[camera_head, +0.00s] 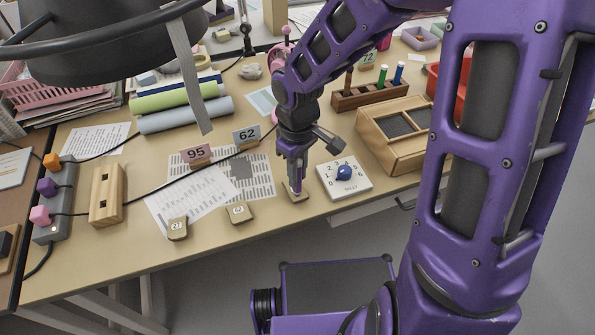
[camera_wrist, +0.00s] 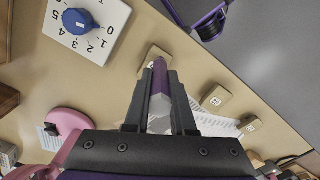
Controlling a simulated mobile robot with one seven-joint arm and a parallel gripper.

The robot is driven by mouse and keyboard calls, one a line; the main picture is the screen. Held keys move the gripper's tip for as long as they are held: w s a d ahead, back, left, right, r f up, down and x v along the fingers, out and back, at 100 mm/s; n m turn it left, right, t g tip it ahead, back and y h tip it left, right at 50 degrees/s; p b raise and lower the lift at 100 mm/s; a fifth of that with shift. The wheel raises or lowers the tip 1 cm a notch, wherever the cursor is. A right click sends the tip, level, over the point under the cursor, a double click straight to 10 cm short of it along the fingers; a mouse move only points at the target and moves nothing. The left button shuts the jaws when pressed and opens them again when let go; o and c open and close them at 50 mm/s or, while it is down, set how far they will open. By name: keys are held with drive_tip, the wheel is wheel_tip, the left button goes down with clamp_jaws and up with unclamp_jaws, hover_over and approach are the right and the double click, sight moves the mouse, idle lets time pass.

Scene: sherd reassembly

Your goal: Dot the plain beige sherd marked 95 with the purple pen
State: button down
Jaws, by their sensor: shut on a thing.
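My gripper (camera_head: 293,165) is shut on the purple pen (camera_wrist: 160,78), which points down at a small beige sherd (camera_head: 296,193). This sherd also shows beyond the pen in the wrist view (camera_wrist: 151,56). The pen's tip is at or just above it; I cannot tell whether it touches. The pen and gripper hide part of its face, so its number is not readable. Two other beige sherds, a left one (camera_head: 178,229) and a middle one (camera_head: 239,212), lie near the front edge with small white labels too small to read surely.
A white tally dial (camera_head: 352,187) sits close right of my gripper. A pen rack (camera_head: 345,101) and a wooden tray box (camera_head: 372,138) stand farther right. A black cable crosses the table.

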wheel_tip(320, 180, up, 7)
drive_tip(key=p, duration=0.6)
drive_tip(key=shift+p, duration=0.3)
